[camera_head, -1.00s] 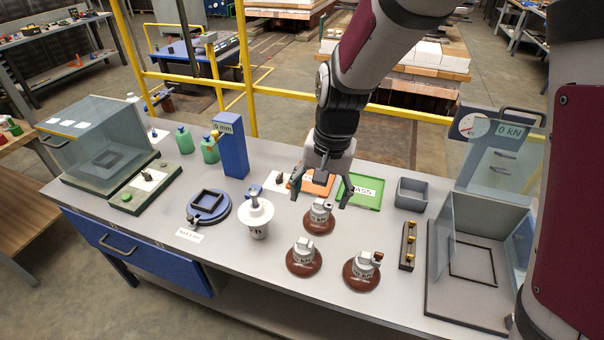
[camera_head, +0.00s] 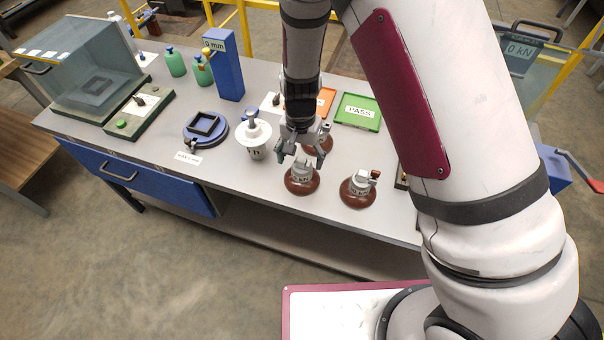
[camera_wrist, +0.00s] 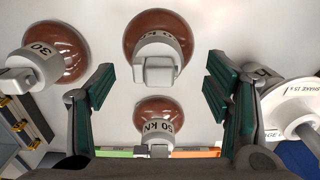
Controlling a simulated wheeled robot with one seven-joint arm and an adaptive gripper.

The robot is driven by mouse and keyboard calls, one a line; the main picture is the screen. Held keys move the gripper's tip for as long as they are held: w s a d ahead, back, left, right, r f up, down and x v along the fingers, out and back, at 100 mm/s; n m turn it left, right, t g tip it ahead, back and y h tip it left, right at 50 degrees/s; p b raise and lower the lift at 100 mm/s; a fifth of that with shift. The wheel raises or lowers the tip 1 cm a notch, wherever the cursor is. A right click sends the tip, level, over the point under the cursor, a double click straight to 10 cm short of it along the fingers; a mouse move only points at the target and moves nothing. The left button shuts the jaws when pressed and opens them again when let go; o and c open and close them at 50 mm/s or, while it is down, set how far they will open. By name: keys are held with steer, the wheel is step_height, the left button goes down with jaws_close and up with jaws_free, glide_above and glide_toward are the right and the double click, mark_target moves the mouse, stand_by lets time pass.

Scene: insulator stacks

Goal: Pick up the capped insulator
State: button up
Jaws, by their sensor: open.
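Three brown disc insulators with grey metal caps stand upright on the grey bench. The front middle one (camera_head: 301,182) is below my gripper (camera_head: 300,158), the right one (camera_head: 357,190) stands apart, and the back one (camera_head: 318,146) is partly hidden behind my gripper. In the wrist view the open, empty fingers (camera_wrist: 160,90) point down; the front middle insulator (camera_wrist: 152,35) is at the top centre. The back one (camera_wrist: 157,120), marked 50 KN, is at the bottom centre, and the right one (camera_wrist: 65,50), marked 30, is at the left.
A white flanged piece (camera_head: 256,138) stands close left of my gripper; it also shows in the wrist view (camera_wrist: 295,105). Behind are an orange tray (camera_head: 323,101) and a green PASS tray (camera_head: 358,111). A blue round fixture (camera_head: 205,128) and blue gauge post (camera_head: 227,70) stand left.

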mark_target(302, 168)
steer(key=shift+d+f+p, duration=0.2)
steer(key=shift+f+p, duration=0.25)
steer(key=shift+f, duration=2.25)
steer(key=shift+w, duration=0.1)
jaws_close()
